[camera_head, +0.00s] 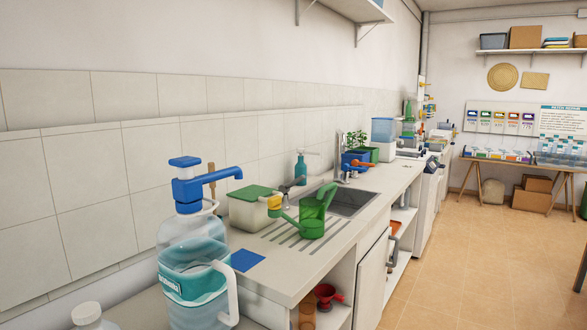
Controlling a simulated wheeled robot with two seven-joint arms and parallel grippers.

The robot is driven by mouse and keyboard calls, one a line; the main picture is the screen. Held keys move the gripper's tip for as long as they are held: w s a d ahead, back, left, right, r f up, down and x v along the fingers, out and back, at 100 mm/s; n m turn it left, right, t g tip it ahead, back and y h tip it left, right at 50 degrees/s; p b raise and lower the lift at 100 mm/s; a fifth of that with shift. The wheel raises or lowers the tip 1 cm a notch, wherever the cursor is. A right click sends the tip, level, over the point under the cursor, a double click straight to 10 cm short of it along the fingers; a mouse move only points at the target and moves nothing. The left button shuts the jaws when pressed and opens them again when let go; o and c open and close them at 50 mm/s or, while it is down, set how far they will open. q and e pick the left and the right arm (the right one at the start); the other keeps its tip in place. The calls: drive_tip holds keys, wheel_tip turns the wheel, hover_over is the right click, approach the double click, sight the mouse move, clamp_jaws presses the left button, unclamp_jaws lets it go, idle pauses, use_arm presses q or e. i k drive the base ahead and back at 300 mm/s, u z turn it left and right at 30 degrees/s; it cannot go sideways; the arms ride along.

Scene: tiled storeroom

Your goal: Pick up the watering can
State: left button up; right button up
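The green watering can (312,217) stands upright on the ribbed drainboard of the counter, just in front of the sink (352,202). Its spout reaches to the left and ends in a yellow rose (273,202). Its green handle rises at the right side. Neither of my grippers shows in the head view, and nothing is touching the can.
A large water jug with a blue pump (195,255) stands at the near left. Behind the can are a green-lidded container (250,208) and a teal bottle (301,170). A blue cloth (246,260) lies nearby. The tiled floor (470,260) at right is clear.

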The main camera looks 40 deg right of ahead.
sight(311, 225)
drive_tip(key=z, duration=1.65)
